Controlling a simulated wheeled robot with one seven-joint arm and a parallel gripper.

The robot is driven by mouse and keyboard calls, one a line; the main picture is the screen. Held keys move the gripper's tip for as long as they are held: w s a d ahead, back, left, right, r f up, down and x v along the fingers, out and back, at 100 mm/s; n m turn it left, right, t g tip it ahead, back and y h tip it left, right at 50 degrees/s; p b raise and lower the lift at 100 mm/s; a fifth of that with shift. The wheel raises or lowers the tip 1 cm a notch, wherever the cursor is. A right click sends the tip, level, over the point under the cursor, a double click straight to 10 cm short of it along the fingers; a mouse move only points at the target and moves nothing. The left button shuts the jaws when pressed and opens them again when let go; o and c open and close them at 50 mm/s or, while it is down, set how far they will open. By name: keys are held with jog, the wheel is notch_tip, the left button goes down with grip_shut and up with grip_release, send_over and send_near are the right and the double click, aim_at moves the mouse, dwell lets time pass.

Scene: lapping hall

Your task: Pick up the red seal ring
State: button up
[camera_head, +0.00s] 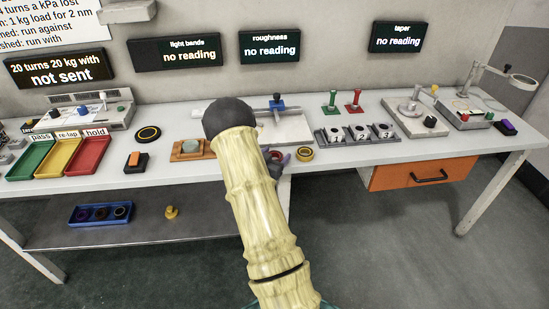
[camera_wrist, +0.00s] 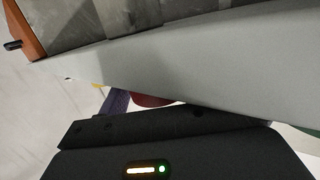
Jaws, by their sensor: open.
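A red ring (camera_head: 277,155) lies on the bench near its front edge, mostly hidden behind my arm and gripper in the head view. A red rounded patch (camera_wrist: 152,100), probably the same ring, shows just beyond my gripper's dark body in the wrist view. My gripper (camera_head: 274,168) is low at the bench's front edge, right at the red ring. It is open, and its fingertips are largely hidden. I cannot tell whether the ring lies between the fingers. A dark purple piece (camera_wrist: 115,102) shows left of the red patch.
A yellow ring (camera_head: 305,154) lies just right of my gripper. A rack with several round gauges (camera_head: 358,133) stands farther right. Green, yellow and red trays (camera_head: 82,157) are at the left. The orange drawer (camera_head: 422,174) hangs below the bench (camera_head: 330,171).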

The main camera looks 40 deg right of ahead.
aim_at(277, 152)
jog(key=shift+w+d+f, duration=0.1)
jog(key=shift+w+d, duration=0.2)
jog(key=shift+d, duration=0.3)
jog(key=shift+c, duration=0.2)
jog(key=c, duration=0.7)
jog(key=shift+c, duration=0.2)
notch_tip(277, 152, up, 10)
jog(key=shift+r, duration=0.1)
dwell(0.4)
